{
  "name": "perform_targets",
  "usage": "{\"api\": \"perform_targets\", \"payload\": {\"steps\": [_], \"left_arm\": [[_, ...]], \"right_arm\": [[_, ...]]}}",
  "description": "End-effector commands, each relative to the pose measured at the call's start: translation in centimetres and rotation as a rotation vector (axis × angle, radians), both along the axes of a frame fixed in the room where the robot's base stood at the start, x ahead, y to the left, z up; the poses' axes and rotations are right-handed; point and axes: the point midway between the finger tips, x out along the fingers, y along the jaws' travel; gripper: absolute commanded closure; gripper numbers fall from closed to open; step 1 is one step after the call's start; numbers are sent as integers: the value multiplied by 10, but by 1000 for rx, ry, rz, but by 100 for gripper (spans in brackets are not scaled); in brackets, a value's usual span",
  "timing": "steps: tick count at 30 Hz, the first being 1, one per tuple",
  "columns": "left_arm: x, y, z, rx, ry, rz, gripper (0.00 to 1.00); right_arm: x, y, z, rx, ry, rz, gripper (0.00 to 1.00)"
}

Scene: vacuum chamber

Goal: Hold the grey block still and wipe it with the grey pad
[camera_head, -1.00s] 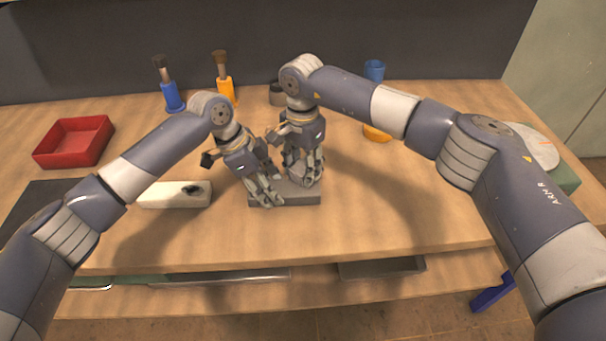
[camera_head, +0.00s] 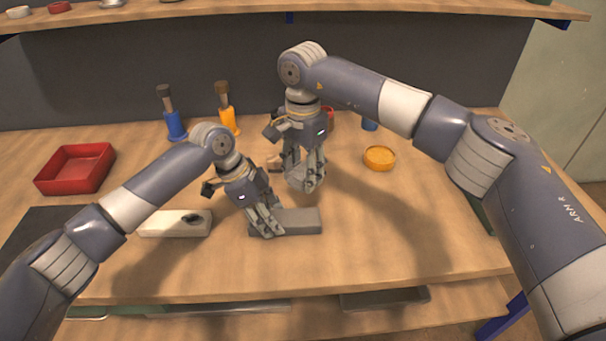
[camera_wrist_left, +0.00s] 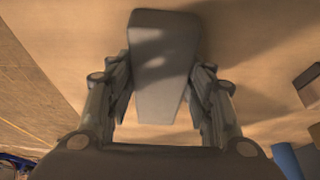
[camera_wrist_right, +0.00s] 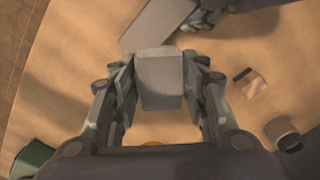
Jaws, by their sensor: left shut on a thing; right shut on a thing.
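The grey block (camera_head: 300,221) lies flat on the wooden bench, and its left end is between my left fingers. My left gripper (camera_head: 267,229) is shut on it; the left wrist view shows the block (camera_wrist_left: 163,65) between both fingers. My right gripper (camera_head: 304,185) is shut on the grey pad, held behind and apparently above the block. The pad (camera_wrist_right: 160,75) shows clearly between the fingers in the right wrist view, with the block (camera_wrist_right: 155,22) beyond it. In the head view the fingers partly hide the pad.
A white block (camera_head: 160,224) with a dark item on it lies left of the grey block. A red tray (camera_head: 62,182), a blue-handled brush (camera_head: 175,125) and an orange-handled brush (camera_head: 228,120) stand behind. An orange dish (camera_head: 380,157) sits at right. The bench front right is clear.

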Motion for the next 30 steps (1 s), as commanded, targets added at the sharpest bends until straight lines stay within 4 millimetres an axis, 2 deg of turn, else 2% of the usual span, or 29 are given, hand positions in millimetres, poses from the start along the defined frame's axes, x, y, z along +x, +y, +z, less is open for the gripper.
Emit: {"api": "perform_targets", "payload": {"steps": [10, 11, 13, 25, 30], "left_arm": [[-1, 0, -1, 2, 3, -1, 74], [-1, 0, -1, 2, 3, -1, 45], [-1, 0, -1, 2, 2, -1, 29], [0, 1, 2, 0, 0, 0, 29], [1, 9, 22, -1, -2, 1, 29]], "right_arm": [[0, 0, 0, 0, 0, 0, 81], [0, 0, 0, 0, 0, 1, 81], [0, 0, 0, 0, 0, 1, 81], [0, 0, 0, 0, 0, 1, 81], [0, 0, 0, 0, 0, 0, 81]]}}
